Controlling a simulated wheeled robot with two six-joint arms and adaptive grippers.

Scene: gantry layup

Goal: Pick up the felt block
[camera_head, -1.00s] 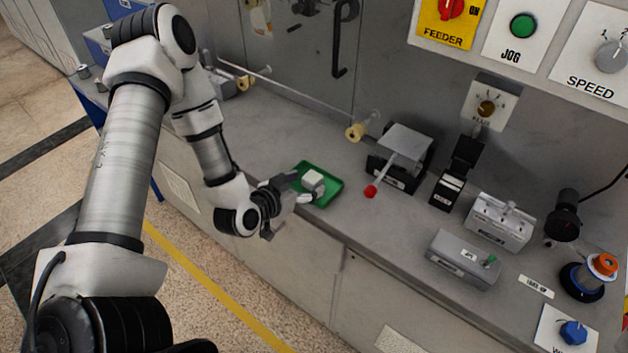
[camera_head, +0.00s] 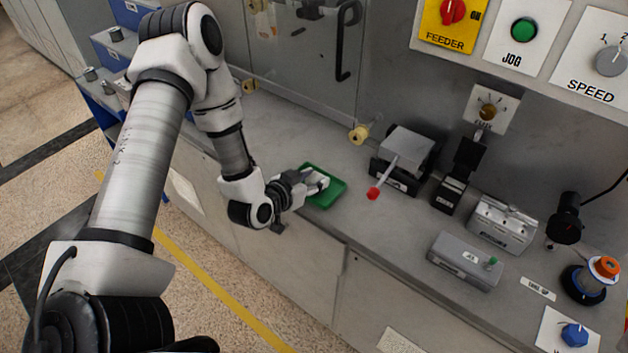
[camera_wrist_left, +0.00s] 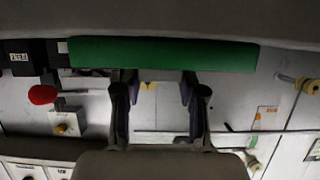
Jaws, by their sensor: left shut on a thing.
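In the left wrist view, the two dark fingers (camera_wrist_left: 160,98) stand either side of a pale piece of the felt block (camera_wrist_left: 160,76). I cannot tell whether the block is clear of the tray floor. My right gripper is not in view.
Right of the tray stands a grey device with a red-knobbed lever (camera_head: 373,193). A cream roller (camera_head: 358,134) sits behind the tray. More boxes, including a grey one with a green button (camera_head: 465,259), stand to the right. The counter's front edge lies just before the tray.

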